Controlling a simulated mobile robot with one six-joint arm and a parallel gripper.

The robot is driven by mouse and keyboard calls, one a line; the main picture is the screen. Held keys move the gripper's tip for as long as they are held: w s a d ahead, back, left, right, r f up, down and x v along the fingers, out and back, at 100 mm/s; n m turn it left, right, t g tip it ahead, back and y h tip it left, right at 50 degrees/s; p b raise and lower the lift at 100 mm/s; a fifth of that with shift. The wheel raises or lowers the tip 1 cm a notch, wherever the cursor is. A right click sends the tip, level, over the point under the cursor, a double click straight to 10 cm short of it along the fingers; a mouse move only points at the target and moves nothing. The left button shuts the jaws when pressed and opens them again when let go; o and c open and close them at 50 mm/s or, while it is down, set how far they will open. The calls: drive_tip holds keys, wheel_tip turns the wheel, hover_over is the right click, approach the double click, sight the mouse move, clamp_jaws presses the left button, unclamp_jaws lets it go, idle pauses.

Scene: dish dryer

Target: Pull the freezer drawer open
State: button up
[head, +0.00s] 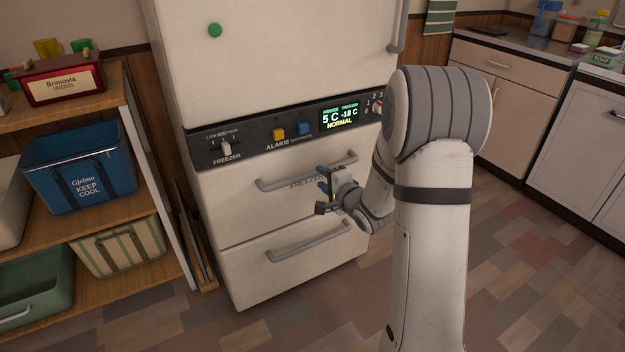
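The white fridge-freezer has an upper drawer front (235,204) marked FREEZER, with a long grey bar handle (280,183). The drawer looks shut, level with the front around it. A lower drawer (250,275) with a similar handle (295,248) also looks shut. My gripper (323,191) is in front of the upper drawer, near the right half of its handle and partly over the lettering. Its fingers look apart, with nothing seen between them. Whether a finger touches the handle cannot be told from this view.
A control panel (252,141) with a display runs above the drawers. A wooden shelf (125,114) with a blue cool box (80,176) and a striped bin (119,250) stands close on the left. Cabinets (520,107) stand at right. The tiled floor (290,325) before the freezer is clear.

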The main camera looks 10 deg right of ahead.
sight(317, 174)
drive_tip(key=shift+b+x, duration=0.5)
drive_tip(key=shift+x, duration=1.65)
drive_tip(key=shift+c, duration=0.3)
drive_tip(key=shift+f, duration=0.1)
clamp_jaws()
